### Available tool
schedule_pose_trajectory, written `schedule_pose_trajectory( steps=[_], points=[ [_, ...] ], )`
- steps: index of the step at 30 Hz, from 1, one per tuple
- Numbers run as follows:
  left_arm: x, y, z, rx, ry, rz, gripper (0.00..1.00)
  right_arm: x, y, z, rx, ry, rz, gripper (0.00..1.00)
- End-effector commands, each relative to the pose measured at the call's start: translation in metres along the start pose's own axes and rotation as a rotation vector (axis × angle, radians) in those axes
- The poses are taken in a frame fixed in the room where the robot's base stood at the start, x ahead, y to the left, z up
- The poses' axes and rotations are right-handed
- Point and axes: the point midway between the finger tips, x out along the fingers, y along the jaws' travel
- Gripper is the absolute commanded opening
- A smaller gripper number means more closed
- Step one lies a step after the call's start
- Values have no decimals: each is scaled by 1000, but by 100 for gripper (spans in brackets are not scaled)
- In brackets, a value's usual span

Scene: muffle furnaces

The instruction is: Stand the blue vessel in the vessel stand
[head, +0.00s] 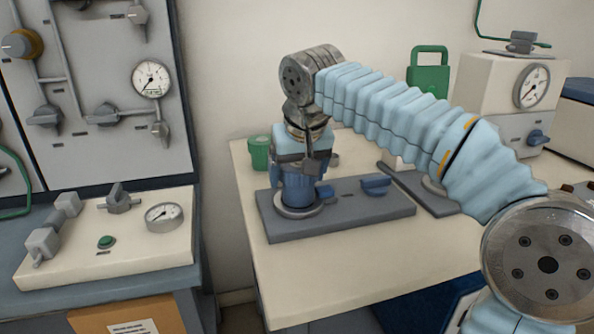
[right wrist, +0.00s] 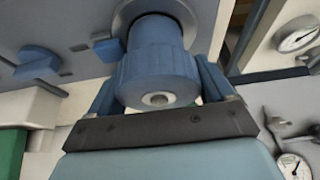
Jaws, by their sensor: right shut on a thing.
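The blue vessel (head: 296,193) is upright at the round ring of the grey vessel stand (head: 350,216) on the table. My right gripper (head: 302,170) comes down from above and is shut on the blue vessel. In the right wrist view the blue fingers (right wrist: 160,72) lie on both sides of the ribbed blue vessel (right wrist: 155,45), and its far end meets the ring of the stand (right wrist: 85,20). I cannot tell how deep the vessel sits in the ring. My left gripper is not in view.
A blue knob (head: 376,184) sits on the same grey plate. A green container (head: 259,153) stands behind it at the left, and a second grey plate (head: 433,202) lies to the right. A gauge box (head: 497,90) stands at the back right. The table's front (head: 330,275) is clear.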

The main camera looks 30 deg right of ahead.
Motion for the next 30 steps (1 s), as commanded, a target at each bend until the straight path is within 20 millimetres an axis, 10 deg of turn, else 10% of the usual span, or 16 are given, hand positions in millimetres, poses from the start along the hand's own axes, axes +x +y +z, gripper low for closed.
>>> schedule_pose_trajectory(
  steps=[27,28,30],
  points=[
    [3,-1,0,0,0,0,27,5,0,2,0,3,-1,31],
    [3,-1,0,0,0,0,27,5,0,2,0,3,-1,85],
    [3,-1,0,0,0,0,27,5,0,2,0,2,-1,96]
  ],
)
